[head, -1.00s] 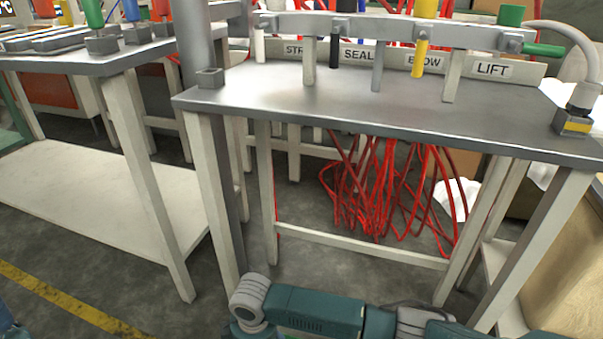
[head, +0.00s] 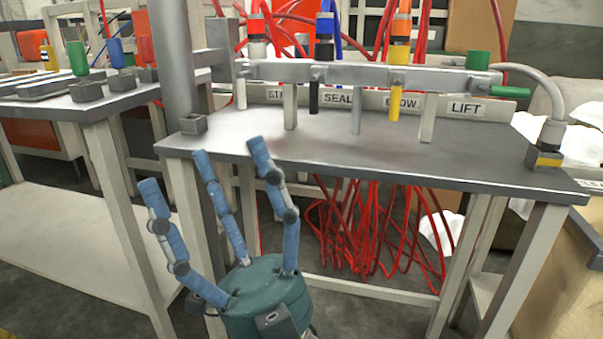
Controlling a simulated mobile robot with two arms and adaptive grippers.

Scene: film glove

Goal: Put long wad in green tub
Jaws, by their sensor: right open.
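My right gripper (head: 204,168) rises from the bottom of the head view. Its three blue fingers are spread apart and point up, with nothing between them. They show in front of the left part of the grey-topped table. White crumpled material lies under the table's right end (head: 440,234) and behind its right side (head: 570,145); I cannot tell whether any of it is the long wad. I see no green tub. My left gripper is out of view.
The grey table (head: 330,150) carries a rail (head: 370,76) with coloured fittings and labels reading SEAL and LIFT. Red hoses (head: 375,225) hang below it. Another workbench (head: 70,105) stands left, with a pale lower shelf (head: 80,235). A cardboard box (head: 480,25) stands behind.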

